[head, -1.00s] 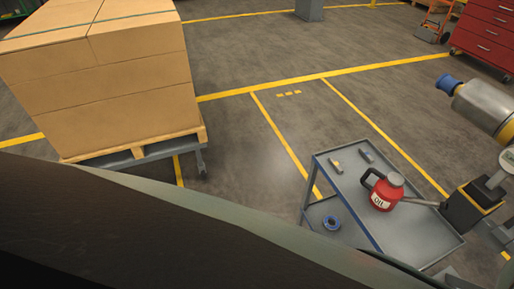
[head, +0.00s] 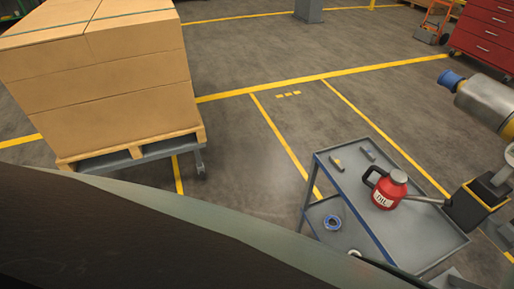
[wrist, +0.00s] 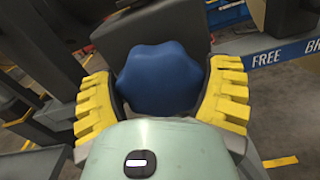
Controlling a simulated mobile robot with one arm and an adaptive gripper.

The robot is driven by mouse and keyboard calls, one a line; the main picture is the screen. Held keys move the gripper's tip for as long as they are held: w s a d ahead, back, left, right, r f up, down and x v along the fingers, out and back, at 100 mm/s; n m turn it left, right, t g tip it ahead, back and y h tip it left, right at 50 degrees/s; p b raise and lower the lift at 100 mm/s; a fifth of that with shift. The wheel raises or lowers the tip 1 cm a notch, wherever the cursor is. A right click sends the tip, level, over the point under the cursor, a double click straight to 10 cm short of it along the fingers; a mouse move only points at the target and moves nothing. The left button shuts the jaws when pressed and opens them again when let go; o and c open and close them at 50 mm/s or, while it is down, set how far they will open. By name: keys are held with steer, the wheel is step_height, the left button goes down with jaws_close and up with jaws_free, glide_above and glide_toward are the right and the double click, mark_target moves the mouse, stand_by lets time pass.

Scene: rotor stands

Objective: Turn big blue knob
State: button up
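A big blue lobed knob (wrist: 162,78) fills the upper middle of the wrist view, in front of a dark panel. My gripper (wrist: 161,85) has its two yellow-padded fingers spread wide, one on each side of the knob. Their dark inner edges lie close to the knob's sides; I cannot tell whether they touch it. The gripper and this knob do not show clearly in the head view.
In the head view, a grey trolley (head: 425,249) carries a red oil can (head: 389,190). A pallet of cardboard boxes (head: 100,80) stands left. Red drawers (head: 490,35) stand far right. Floor between is clear. A blue-labelled beam (wrist: 285,51) is right of the knob.

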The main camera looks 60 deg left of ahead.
steer(key=c, duration=0.4)
steer(key=shift+n, duration=0.5)
steer(key=shift+c, duration=0.2)
steer(key=shift+a+n, duration=0.1)
steer(key=shift+n, duration=0.4)
steer(key=shift+f+n+b, duration=0.1)
steer(key=shift+n+b, duration=0.55)
steer(key=shift+n, duration=0.45)
steer(key=shift+f+n+b, duration=0.1)
steer(key=shift+n+b, duration=0.8)
steer(key=shift+n, duration=0.3)
steer(key=shift+n+b, duration=0.9)
steer(key=shift+n, duration=0.2)
